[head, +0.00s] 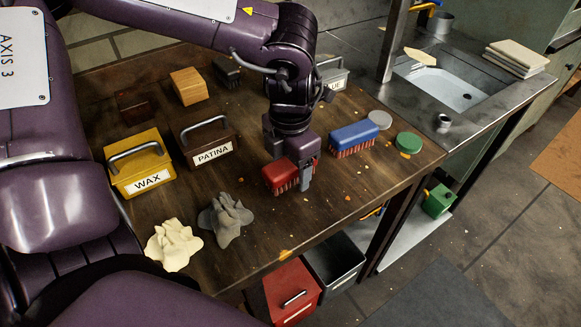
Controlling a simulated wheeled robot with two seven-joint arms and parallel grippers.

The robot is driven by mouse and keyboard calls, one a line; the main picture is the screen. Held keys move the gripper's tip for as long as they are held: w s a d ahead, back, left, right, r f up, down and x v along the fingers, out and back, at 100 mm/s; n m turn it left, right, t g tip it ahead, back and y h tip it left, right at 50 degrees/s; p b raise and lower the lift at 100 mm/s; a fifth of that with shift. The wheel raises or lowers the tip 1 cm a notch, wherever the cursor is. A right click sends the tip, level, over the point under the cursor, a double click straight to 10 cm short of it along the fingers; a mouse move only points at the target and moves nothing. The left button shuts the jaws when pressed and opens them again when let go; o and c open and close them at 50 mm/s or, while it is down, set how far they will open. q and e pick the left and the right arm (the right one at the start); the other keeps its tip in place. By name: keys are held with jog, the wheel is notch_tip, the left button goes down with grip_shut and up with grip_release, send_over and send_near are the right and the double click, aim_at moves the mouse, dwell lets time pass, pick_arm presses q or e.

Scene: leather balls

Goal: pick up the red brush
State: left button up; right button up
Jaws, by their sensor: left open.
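The red brush (279,179) lies on the wooden table in the head view, bristles facing down, right under my left gripper (297,174). The gripper is open and points down. One grey finger shows at the right end of the brush, and the other finger is hidden. I cannot tell whether the fingers touch the brush. The gripper body covers part of the brush's top. My right gripper is not in view.
A blue brush (353,136) lies to the right, near a green lid (408,142) and a grey disc (380,119). A dark PATINA box (207,139), a yellow WAX box (139,164), and grey (226,217) and cream (172,244) cloths are left. The table's front right is mostly clear.

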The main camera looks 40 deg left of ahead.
pick_arm(q)
jog(key=shift+c, duration=0.3)
jog(key=c, duration=1)
jog(key=shift+r, duration=0.1)
jog(key=shift+c, duration=0.2)
notch_tip(320, 180, up, 10)
